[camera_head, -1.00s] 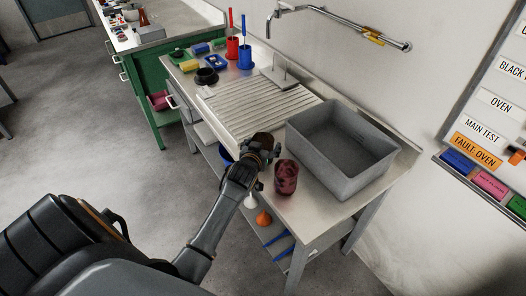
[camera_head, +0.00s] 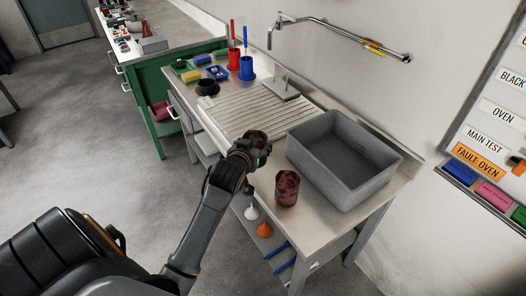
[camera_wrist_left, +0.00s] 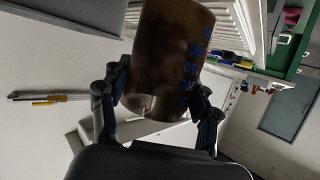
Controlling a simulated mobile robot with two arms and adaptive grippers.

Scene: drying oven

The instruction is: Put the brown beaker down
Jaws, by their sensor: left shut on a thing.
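The brown beaker (camera_wrist_left: 168,60) fills the top middle of the left wrist view, with blue markings on its side. My left gripper (camera_wrist_left: 157,105) is shut on it, one finger on each side. In the head view my left gripper (camera_head: 255,150) is over the front edge of the metal sink bench, left of the grey basin. Only a small part of the brown beaker (camera_head: 257,135) shows there, behind the gripper. Whether it touches the bench cannot be told. My right gripper is not in view.
A dark red stained beaker (camera_head: 287,188) stands on the bench (camera_head: 312,222) in front of the grey basin (camera_head: 345,185). The ribbed drainer (camera_head: 240,112) lies beyond my gripper. Red and blue cups (camera_head: 247,68) stand at the back.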

